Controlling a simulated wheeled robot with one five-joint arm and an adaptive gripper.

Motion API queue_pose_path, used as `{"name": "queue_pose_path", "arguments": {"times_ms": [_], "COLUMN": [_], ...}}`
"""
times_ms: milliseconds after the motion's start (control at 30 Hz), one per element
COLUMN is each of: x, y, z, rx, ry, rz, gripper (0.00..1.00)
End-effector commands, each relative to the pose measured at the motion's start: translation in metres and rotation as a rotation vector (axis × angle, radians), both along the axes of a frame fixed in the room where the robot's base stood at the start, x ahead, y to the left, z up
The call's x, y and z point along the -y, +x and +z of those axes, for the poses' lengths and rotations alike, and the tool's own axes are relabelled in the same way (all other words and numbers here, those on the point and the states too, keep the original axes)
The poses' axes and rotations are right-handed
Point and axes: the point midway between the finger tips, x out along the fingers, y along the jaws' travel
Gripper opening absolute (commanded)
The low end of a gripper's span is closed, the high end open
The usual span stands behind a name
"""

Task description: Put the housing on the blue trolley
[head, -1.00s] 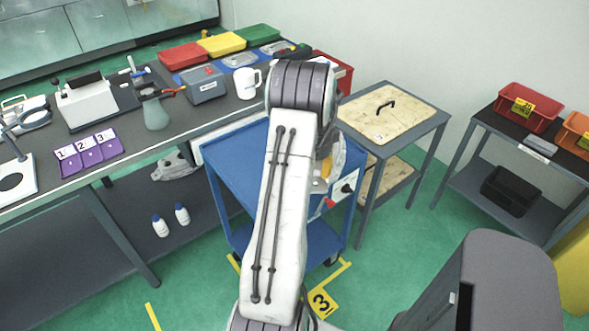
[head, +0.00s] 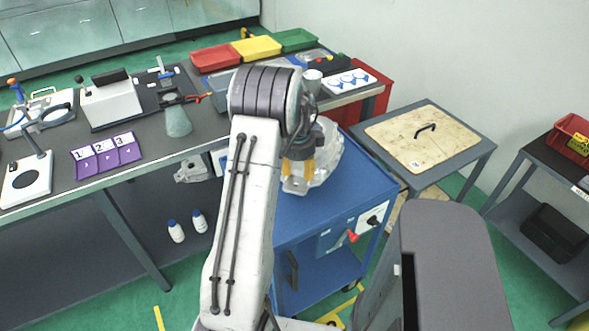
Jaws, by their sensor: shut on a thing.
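The housing (head: 329,158) is a pale silver casting. It is partly hidden behind my wrist and fingers. My gripper (head: 299,172), with yellow fingers, is shut on it. Both are over the top of the blue trolley (head: 292,210); I cannot tell whether the housing touches the surface. The trolley stands in front of the workbench, with a lower shelf and a panel with a red handle on its side. The visible part of its top in front of the housing is bare.
A grey table with a wooden board (head: 421,137) stands right of the trolley. The workbench (head: 150,148) on the left carries trays and tools. Another casting (head: 191,168) and two white bottles are below the bench. A shelf unit (head: 541,180) stands at far right.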

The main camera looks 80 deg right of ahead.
Motion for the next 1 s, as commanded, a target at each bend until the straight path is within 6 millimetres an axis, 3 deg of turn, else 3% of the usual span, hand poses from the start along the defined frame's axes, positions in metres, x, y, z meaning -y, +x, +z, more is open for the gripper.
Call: {"name": "queue_pose_path", "arguments": {"times_ms": [367,1000], "x": [0.003,0.003], "y": [-0.001,-0.001], "z": [-0.010,-0.056], "rx": [0.000,0.000], "ry": [-0.012,-0.012], "rz": [-0.003,-0.002], "gripper": [0.10,0.10]}}
